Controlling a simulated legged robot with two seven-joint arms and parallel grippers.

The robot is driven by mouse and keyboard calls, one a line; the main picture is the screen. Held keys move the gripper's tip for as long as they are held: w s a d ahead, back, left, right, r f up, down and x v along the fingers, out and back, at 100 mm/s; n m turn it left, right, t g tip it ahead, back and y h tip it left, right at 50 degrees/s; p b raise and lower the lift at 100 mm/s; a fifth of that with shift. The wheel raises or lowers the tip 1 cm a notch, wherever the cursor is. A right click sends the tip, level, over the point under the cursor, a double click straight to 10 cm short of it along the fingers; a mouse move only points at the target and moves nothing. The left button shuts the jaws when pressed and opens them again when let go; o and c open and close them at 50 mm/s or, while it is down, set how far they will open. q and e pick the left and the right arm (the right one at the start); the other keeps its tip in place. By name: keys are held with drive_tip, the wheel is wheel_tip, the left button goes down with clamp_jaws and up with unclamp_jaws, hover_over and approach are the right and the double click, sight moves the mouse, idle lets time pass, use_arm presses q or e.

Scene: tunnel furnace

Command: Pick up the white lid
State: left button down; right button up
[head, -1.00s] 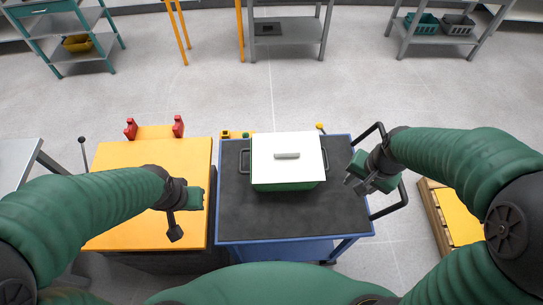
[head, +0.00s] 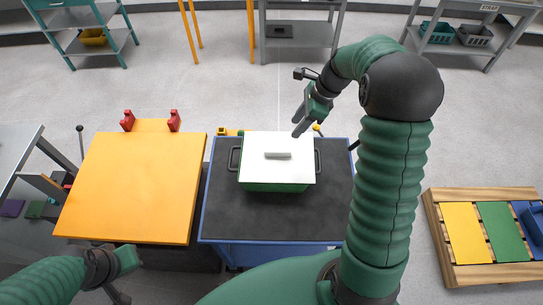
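The white lid (head: 262,150) lies flat on a green pot (head: 275,187) and has a short grey bar handle (head: 278,155) on top. The pot has dark side handles and stands on the dark top of a blue cart (head: 290,222). My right gripper (head: 300,127) is raised beyond the pot's far right corner, pointing down and left, apart from the lid. Nothing shows in it; its finger gap is too small to judge. My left gripper (head: 122,278) is low at the lower left, in front of the yellow table, far from the lid; its fingers are unclear.
A yellow table (head: 135,185) with red blocks (head: 174,120) at its far edge stands left of the cart. A wooden pallet with yellow and green panels (head: 500,230) lies on the right. Shelves (head: 300,32) stand at the back.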

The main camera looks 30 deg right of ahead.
sight(278, 151)
drive_tip(key=x, duration=1.3)
drive_tip(key=shift+s+f+p, duration=0.25)
drive_tip(key=shift+s+p, duration=0.05)
drive_tip(key=shift+a, duration=0.35)
drive_tip(key=shift+r, duration=0.1)
drive_tip(key=c, duration=0.4)
drive_tip(key=shift+d, duration=0.25)
clamp_jaws()
